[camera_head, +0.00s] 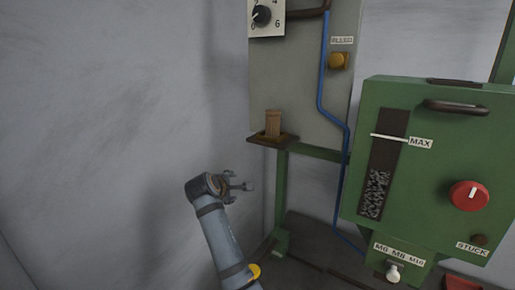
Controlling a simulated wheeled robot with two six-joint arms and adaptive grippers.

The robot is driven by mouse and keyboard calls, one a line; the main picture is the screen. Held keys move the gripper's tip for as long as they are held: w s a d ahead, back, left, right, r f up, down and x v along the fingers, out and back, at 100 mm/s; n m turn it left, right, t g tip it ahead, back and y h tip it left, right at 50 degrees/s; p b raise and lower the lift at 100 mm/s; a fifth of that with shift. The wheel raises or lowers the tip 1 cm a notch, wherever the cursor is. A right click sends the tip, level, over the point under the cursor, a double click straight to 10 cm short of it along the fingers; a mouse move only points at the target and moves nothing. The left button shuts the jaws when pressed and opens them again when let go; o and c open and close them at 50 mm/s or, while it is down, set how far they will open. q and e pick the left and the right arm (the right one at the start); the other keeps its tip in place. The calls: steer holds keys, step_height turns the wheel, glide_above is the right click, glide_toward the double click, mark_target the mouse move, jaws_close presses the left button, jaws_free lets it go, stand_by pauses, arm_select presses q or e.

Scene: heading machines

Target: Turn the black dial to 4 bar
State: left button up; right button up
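The black dial (262,16) sits on a white scale plate (268,31) at the top of the grey panel, cut off by the top edge. A 4 and a 6 show on the right side of the scale. A light mark on the dial points up and left; the number it points at is not clear. My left gripper (245,186) is low in front of the wall, well below the dial and apart from it, pointing right. My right gripper is not in view.
A small shelf (259,138) holds a wooden block (273,123) below the dial. A green machine box (400,230) with a red knob (469,195) stands at right. Free room lies at left.

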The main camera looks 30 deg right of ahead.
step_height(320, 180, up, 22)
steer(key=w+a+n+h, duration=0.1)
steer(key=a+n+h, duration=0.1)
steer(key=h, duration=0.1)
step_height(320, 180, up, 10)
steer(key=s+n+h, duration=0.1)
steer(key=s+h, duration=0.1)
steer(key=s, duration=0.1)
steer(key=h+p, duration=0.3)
steer(key=p, duration=0.3)
glide_toward(258, 14)
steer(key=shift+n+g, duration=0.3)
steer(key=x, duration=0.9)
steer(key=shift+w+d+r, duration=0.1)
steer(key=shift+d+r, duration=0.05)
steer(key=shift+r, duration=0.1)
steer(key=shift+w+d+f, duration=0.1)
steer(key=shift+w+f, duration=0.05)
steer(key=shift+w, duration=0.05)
